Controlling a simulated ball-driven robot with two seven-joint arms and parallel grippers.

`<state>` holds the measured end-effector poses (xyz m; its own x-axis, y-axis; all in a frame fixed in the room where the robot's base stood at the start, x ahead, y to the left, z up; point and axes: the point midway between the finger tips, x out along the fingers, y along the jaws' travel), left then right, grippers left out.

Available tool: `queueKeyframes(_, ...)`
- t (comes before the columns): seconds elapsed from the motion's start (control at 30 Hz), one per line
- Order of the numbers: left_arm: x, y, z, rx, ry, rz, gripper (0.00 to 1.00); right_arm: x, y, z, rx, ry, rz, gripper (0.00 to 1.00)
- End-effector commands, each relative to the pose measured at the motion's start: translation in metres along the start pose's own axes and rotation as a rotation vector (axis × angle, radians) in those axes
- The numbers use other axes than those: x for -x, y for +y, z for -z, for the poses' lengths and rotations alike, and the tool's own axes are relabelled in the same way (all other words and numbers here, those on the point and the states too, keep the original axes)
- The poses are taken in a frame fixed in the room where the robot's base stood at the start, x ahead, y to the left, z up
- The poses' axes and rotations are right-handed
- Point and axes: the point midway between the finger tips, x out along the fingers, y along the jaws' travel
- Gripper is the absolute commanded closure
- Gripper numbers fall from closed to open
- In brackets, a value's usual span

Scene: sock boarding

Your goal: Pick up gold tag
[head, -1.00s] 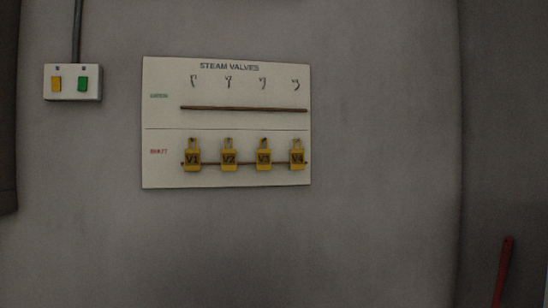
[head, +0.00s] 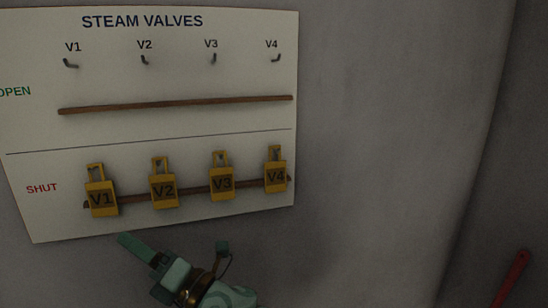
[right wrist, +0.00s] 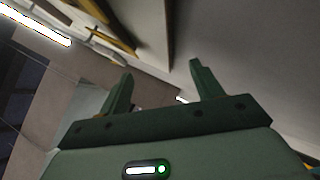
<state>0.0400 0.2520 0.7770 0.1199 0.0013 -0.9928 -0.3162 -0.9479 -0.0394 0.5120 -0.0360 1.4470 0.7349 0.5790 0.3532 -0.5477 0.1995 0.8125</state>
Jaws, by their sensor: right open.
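Several gold tags hang in a row on the lower, SHUT rail of the steam valves board: V1 (head: 101,199), V2 (head: 164,190), V3 (head: 222,182) and V4 (head: 276,177). Each has a loop at its top. My right gripper (head: 172,243) is just below the board in the head view, under V1 to V3, apart from the tags in the picture. It is open and empty. Its two spread fingers also show in the right wrist view (right wrist: 160,73), with nothing between them. My left gripper is out of view.
The board (head: 215,125) is on a grey wall (head: 390,130). Its upper, OPEN rail (head: 175,105) is bare, below small hooks marked V1 to V4. A red bar (head: 515,275) stands at the lower right. The wall right of the board is clear.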

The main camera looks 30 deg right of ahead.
Motion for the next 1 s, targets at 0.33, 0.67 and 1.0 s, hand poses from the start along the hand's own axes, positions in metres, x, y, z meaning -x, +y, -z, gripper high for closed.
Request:
queueKeyframes(0.33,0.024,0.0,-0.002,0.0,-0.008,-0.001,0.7,-0.016,0.168,0.054,1.399,0.689,-0.947,0.35)
queueKeyframes(0.67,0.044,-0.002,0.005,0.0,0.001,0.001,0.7,0.038,0.153,-0.105,2.288,1.617,-1.361,0.35)
queueKeyframes(1.0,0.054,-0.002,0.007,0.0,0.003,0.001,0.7,0.102,0.216,-0.258,-1.86,-1.852,0.987,0.35)
